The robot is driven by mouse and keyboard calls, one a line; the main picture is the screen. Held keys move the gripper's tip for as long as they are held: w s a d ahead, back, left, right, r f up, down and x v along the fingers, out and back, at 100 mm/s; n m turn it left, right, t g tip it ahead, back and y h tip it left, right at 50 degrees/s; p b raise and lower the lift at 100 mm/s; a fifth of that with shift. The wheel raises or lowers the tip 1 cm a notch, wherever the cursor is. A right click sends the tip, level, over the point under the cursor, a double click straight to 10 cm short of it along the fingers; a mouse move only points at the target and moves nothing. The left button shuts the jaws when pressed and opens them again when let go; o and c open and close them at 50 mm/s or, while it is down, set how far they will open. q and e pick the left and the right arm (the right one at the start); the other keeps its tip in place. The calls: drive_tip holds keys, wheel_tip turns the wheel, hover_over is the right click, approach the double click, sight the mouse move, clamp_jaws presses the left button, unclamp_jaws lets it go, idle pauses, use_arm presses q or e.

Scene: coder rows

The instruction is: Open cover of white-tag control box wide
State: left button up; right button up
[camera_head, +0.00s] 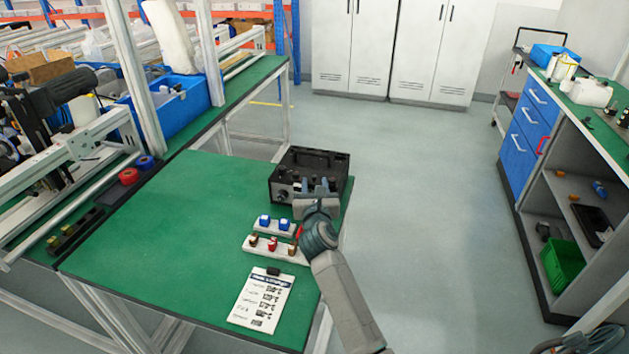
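A black control box (283,177) stands at the far right corner of the green table. A dark handle-like bar shows along its top, and a round fitting shows low on its front left. I cannot make out a white tag on it, nor how far its cover stands open. My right gripper (321,184) is at the front right of the box, with its fingertips apart and overlapping the box in view. Whether they touch it is unclear. The gripper hides part of the box's front. My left gripper is not in view.
Two white racks hold blue parts (265,221) and brown and red parts (272,243) just in front of the box. A clipboard sheet (262,300) lies nearer. The table's left middle (170,230) is clear. A blue-drawer workbench (530,130) stands across the aisle.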

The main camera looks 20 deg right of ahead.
drive_tip(key=shift+x, duration=0.9)
drive_tip(key=shift+c, duration=0.5)
clamp_jaws()
